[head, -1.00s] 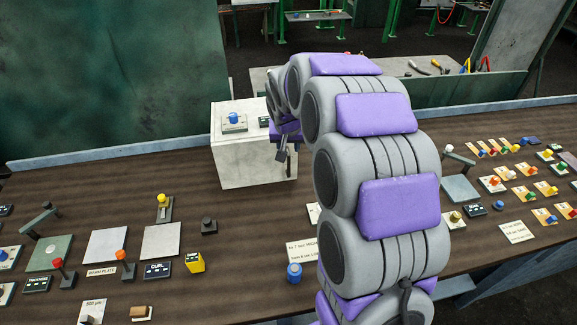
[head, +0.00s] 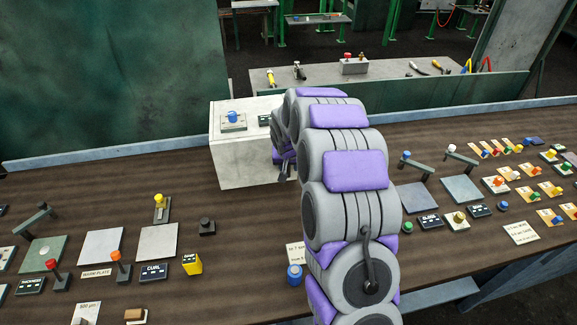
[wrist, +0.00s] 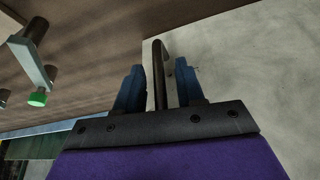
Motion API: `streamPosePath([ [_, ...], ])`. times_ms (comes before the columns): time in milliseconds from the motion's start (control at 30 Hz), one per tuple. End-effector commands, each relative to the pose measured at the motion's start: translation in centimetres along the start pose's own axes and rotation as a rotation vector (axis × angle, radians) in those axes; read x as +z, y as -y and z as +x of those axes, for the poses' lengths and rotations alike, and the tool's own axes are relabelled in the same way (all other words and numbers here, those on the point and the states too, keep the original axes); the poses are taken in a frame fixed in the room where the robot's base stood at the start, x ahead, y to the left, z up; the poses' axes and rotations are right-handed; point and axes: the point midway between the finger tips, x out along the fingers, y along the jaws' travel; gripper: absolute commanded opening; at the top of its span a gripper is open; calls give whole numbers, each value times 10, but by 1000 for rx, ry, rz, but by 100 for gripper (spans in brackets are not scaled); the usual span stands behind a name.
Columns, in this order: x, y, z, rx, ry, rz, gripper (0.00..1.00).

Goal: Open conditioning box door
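The conditioning box appears to be the pale, off-white box (head: 240,160) on the brown bench in the head view. A blue knob (head: 232,116) is on its top. My gripper (head: 284,165) is at the box's right side, largely hidden by my arm. In the wrist view, the two blue fingers of my gripper (wrist: 160,88) stand apart on either side of a dark bar handle (wrist: 158,75), with small gaps visible. The handle bends at its top beside a pale surface (wrist: 250,65), seemingly the box's door. No door opening is visible.
A bracket with a green knob (wrist: 38,98) shows at the left of the wrist view. Square plates (head: 101,246), levers and small switches cover the bench left and right of my arm. A low table (head: 385,75) with tools stands behind.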

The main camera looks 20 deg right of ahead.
Motion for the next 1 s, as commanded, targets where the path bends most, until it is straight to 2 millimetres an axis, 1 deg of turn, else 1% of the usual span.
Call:
streamPosePath([
  [267,0,0,1,0,-1,0,38],
  [667,0,0,1,-1,-1,0,0],
  [1000,0,0,1,-1,-1,0,0],
])
